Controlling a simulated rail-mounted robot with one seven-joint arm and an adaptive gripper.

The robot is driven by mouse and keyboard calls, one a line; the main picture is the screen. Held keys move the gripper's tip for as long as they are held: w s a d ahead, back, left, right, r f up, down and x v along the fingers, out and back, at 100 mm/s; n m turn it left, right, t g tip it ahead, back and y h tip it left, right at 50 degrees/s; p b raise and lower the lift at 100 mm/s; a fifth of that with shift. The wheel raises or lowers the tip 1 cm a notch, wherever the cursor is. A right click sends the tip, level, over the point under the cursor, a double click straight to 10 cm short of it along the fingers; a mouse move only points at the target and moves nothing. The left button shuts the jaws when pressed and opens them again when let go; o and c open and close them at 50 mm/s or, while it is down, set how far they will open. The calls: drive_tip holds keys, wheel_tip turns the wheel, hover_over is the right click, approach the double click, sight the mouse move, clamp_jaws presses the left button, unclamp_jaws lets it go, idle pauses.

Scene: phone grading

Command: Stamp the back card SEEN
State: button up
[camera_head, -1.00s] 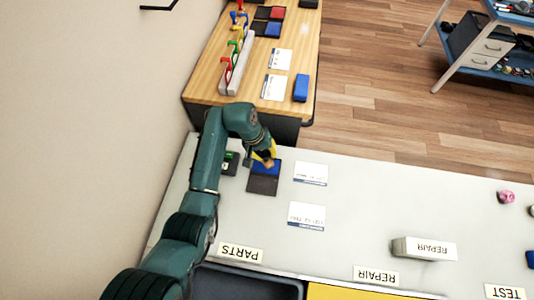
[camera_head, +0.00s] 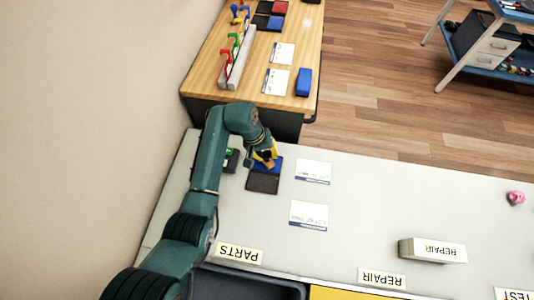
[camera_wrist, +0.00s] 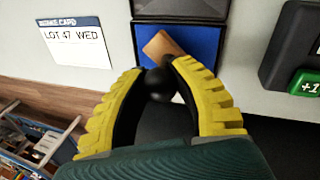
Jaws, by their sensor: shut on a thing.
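My gripper (camera_wrist: 160,85) is shut on the black round knob (camera_wrist: 160,84) of a stamp. The stamp's wooden block (camera_wrist: 160,46) is over the blue ink pad (camera_wrist: 195,42); I cannot tell whether it touches the pad. In the head view the blue ink pad (camera_head: 274,163) shows beside my gripper (camera_head: 266,161), with its black lid (camera_head: 262,183) towards me. The back card (camera_head: 313,173) lies flat to the right of the pad. In the wrist view that card (camera_wrist: 72,42) reads "LOT 47 WED". The front card (camera_head: 309,215) lies nearer me.
A black counter with a green button (camera_wrist: 305,82) stands beside the pad. The REPAIR block (camera_head: 432,250) is at the right of the grey table (camera_head: 370,215). A wooden table (camera_head: 247,90) beyond holds more stamps, pads, cards. The grey table's middle is clear.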

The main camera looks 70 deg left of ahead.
drive_tip(key=shift+f, duration=0.65)
idle(1.9)
wheel_tip(320, 180, up, 7)
drive_tip(key=p, duration=0.8)
drive_tip(key=shift+r, duration=0.15)
